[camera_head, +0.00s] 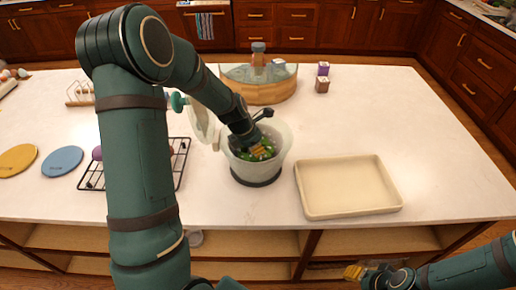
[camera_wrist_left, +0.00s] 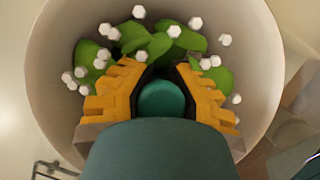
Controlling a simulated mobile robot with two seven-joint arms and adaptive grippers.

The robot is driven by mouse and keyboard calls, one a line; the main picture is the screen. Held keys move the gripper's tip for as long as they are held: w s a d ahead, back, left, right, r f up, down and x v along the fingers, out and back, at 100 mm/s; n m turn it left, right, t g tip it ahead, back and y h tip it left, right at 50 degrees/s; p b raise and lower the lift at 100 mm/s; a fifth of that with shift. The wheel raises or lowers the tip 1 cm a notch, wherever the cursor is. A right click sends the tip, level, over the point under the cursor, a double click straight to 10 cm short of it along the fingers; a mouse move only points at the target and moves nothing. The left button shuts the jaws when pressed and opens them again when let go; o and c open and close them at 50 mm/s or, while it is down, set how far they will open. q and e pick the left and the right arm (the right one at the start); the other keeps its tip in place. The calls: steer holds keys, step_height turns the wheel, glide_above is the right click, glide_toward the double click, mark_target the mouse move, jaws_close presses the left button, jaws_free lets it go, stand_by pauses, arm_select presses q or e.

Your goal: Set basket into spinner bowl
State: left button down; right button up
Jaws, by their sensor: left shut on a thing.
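The spinner bowl (camera_head: 281,166) is pale and translucent with a dark base, standing on the counter left of the tray. My left gripper (camera_head: 262,152) reaches down inside its rim, among green leaves. In the left wrist view, a pale round wall (camera_wrist_left: 52,75) surrounds leaves and white bits; I cannot tell basket wall from bowl wall there. The yellow fingers of my left gripper (camera_wrist_left: 160,95) are around a teal round piece (camera_wrist_left: 164,100), seemingly the basket's grip. The basket's seating is hidden. My right gripper (camera_head: 353,272) is low at the right, before the counter; its jaw opening is unclear.
An empty cream tray (camera_head: 348,187) lies right of the bowl. A pale lid with a teal knob (camera_head: 179,102) stands left of it, by a black wire rack (camera_head: 92,178). A wooden-based glass container (camera_head: 262,94) is behind. The counter's right side is clear.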

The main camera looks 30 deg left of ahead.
arm_select(q)
steer(key=shift+f+b, duration=0.3)
steer(key=shift+f, duration=0.25)
stand_by(0.4)
steer(key=shift+c, duration=1.7)
jaws_free()
steer(key=shift+r, duration=0.15)
steer(key=shift+r+p, duration=2.85)
steer(key=shift+r, duration=0.05)
